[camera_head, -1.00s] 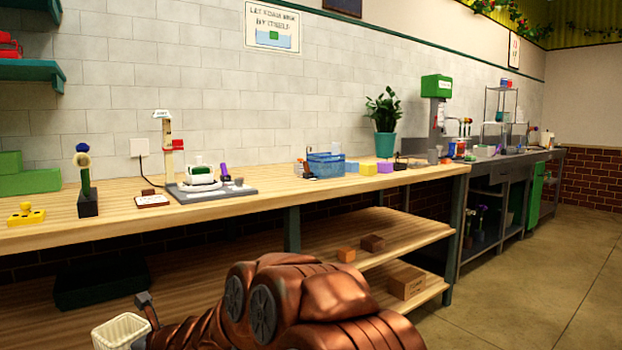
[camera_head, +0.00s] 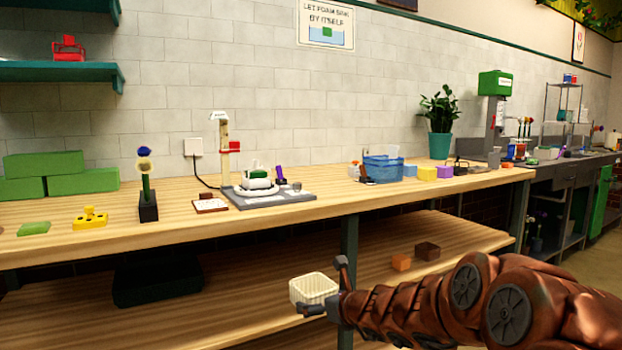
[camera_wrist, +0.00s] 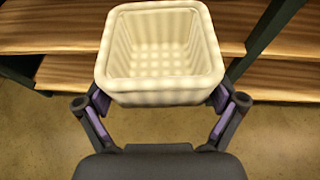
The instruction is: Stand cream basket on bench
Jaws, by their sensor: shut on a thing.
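The cream basket (camera_head: 314,289) is small, square and ribbed, and it is empty. It is upright with its open top showing. My gripper (camera_head: 327,291) is shut on it. In the wrist view the basket (camera_wrist: 160,60) sits between the two fingers, which reach its lower sides; the fingertips are partly hidden by it. The basket is in front of the bench (camera_head: 270,215), lower than its wooden top and near the height of the lower shelf. In the wrist view the floor shows beneath the gripper.
On the bench top stand green blocks (camera_head: 84,177), a yellow holder (camera_head: 91,219), a flower in a dark stand (camera_head: 148,205), a grey station (camera_head: 270,194), a blue basket (camera_head: 383,168) and a potted plant (camera_head: 439,120). Bare wood lies between several of them. A bench leg (camera_head: 348,262) is near the basket.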

